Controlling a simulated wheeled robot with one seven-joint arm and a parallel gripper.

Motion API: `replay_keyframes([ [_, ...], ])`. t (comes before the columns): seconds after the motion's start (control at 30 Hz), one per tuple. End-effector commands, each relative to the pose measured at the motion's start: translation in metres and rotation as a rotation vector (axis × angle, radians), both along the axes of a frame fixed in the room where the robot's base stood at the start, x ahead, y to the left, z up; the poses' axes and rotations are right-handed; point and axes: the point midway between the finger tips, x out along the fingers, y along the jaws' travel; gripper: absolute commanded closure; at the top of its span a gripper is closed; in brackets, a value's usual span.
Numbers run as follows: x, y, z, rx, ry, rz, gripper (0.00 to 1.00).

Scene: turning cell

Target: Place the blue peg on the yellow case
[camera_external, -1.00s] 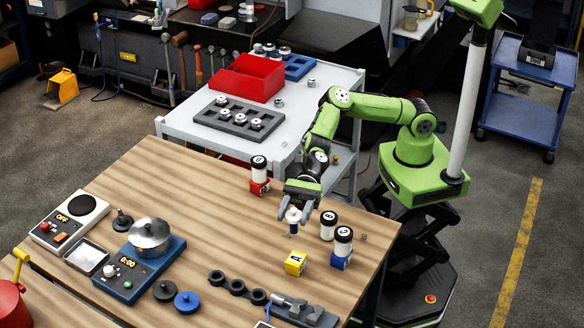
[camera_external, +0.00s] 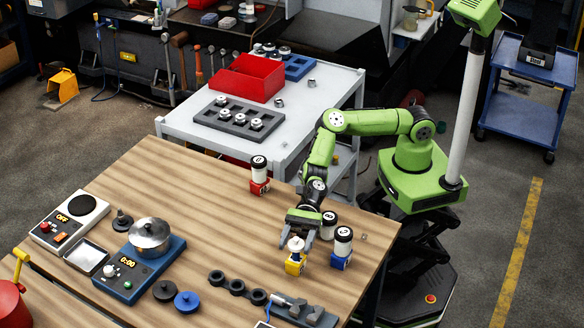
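The yellow case (camera_external: 294,267) stands on the wooden table near its front right part. My gripper (camera_external: 298,243) points down right above it. My gripper is shut on a small peg (camera_external: 296,244) with a white top, which I take to be the blue peg.
A black-and-white cylinder (camera_external: 343,239) stands on a blue case (camera_external: 341,262) just right of my gripper, with another cylinder (camera_external: 329,221) behind. A third cylinder (camera_external: 258,166) stands on a red case (camera_external: 260,187). Black rings (camera_external: 237,287) and a grey fixture (camera_external: 306,311) lie in front.

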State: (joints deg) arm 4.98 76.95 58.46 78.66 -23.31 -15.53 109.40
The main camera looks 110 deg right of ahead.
Motion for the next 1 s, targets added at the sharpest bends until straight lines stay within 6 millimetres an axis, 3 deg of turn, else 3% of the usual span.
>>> replay_keyframes([
  [0.1,0.0,0.0,0.001,0.0,0.0,0.0,0.23],
  [0.43,-0.001,-0.002,0.005,0.0,0.0,-0.001,0.23],
  [0.57,-0.013,-0.023,0.004,-0.002,0.002,-0.001,0.23],
  [0.8,-0.047,-0.078,0.005,0.0,0.004,-0.003,0.23],
  [1.0,-0.062,-0.101,0.004,0.001,0.001,-0.001,0.23],
])
